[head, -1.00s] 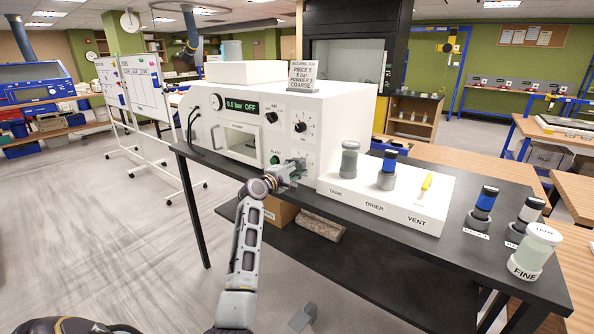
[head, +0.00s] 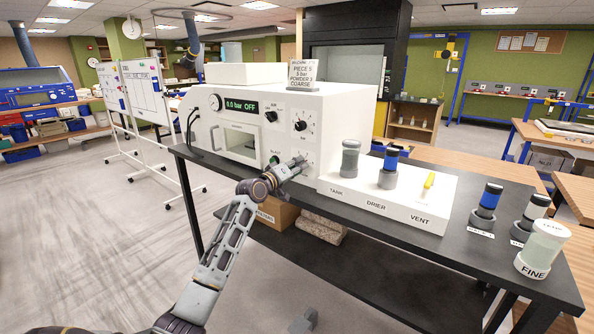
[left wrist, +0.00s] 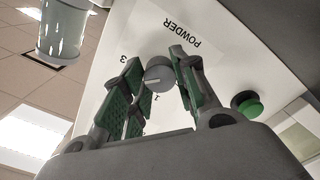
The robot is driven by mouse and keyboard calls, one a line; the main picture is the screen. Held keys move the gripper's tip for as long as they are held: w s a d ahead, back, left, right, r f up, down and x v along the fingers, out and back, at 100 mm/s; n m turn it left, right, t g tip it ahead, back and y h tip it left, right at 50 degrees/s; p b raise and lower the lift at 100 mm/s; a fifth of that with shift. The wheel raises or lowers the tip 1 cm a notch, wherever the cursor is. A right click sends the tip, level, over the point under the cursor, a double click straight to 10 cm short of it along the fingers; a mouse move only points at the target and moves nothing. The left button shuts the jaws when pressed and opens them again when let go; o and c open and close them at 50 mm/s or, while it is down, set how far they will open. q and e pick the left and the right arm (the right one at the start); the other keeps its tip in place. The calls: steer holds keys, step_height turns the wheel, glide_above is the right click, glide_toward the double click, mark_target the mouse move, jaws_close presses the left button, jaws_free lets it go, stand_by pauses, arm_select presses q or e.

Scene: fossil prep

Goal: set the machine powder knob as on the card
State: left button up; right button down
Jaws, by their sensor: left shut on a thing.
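The white machine (head: 240,104) stands on the black table, with the card (head: 302,73) upright on top. The card's lines include "POWDER 3" and "COARSE". My left gripper (head: 300,163) is at the lower right of the machine's front and hides the powder knob in the head view. In the left wrist view, the grey powder knob (left wrist: 158,74) sits between the green-padded fingers of the left gripper (left wrist: 160,82), which is shut on it. A light pointer line shows on the knob, with "3" and "1" printed nearby; its exact setting is unclear. My right gripper is not in view.
The green button (left wrist: 247,104) is beside the gripper. Two other knobs (head: 270,116) (head: 300,125) are above. To the right are a white block (head: 345,187) marked TANK, DRIER, VENT, and a jar (head: 541,249) marked FINE.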

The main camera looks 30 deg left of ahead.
arm_select(q)
steer(key=shift+f+m, duration=0.2)
steer(key=shift+m, duration=2.4)
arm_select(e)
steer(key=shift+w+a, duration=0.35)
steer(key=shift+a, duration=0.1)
arm_select(q)
steer(key=shift+r, duration=0.1)
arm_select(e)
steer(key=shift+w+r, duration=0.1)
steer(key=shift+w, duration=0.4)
arm_select(q)
steer(key=o, duration=1)
steer(key=shift+o, duration=0.2)
steer(key=shift+r, duration=0.1)
steer(key=shift+s, duration=0.25)
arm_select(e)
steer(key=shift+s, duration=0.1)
